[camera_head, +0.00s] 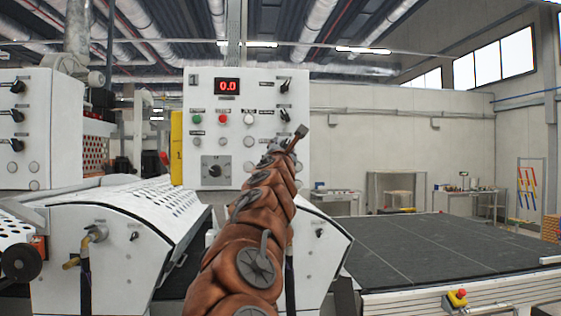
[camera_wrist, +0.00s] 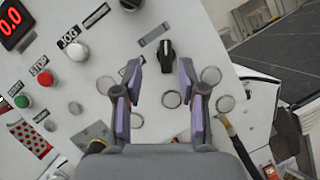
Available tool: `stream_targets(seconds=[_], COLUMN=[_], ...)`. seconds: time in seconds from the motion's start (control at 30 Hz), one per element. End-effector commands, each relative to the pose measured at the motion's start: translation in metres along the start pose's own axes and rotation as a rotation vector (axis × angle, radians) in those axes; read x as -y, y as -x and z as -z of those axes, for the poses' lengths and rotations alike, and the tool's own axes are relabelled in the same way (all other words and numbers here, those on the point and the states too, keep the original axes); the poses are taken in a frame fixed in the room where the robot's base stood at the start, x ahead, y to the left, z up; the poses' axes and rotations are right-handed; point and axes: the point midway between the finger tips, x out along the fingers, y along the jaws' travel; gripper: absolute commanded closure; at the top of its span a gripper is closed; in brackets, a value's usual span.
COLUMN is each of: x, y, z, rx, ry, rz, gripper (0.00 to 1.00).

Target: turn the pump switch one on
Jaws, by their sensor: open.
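The white control panel (camera_head: 262,88) stands ahead with a red 0.0 display (camera_head: 228,86). In the wrist view, a black rotary switch (camera_wrist: 166,56) with a small label sits on the panel, its handle roughly upright in the picture. The label is too small to read, so I cannot tell which switch this is. My gripper (camera_wrist: 160,78) is open and empty, its purple-padded fingers pointing at the panel. The switch shows just beyond and between the fingertips; I see no contact. My arm hides that part of the panel in the head view.
Another black switch (camera_wrist: 131,4) is cut off at the top of the wrist view. The red stop button (camera_wrist: 47,79), green start button (camera_wrist: 22,101) and white jog button (camera_wrist: 78,51) are close by. A dark conveyor table (camera_head: 450,245) lies at the right.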

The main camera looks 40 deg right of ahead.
Motion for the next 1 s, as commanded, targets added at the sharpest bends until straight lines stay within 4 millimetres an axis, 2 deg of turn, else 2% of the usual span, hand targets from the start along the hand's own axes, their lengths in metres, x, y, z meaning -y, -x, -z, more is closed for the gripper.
stream_targets(seconds=[0.4, 1.0], x=[0.007, 0.004], y=[0.014, 0.058], z=[0.004, 0.006], rx=[0.001, -0.003], ry=[0.013, 0.009], rz=[0.014, 0.011], gripper=[0.59, 0.59])
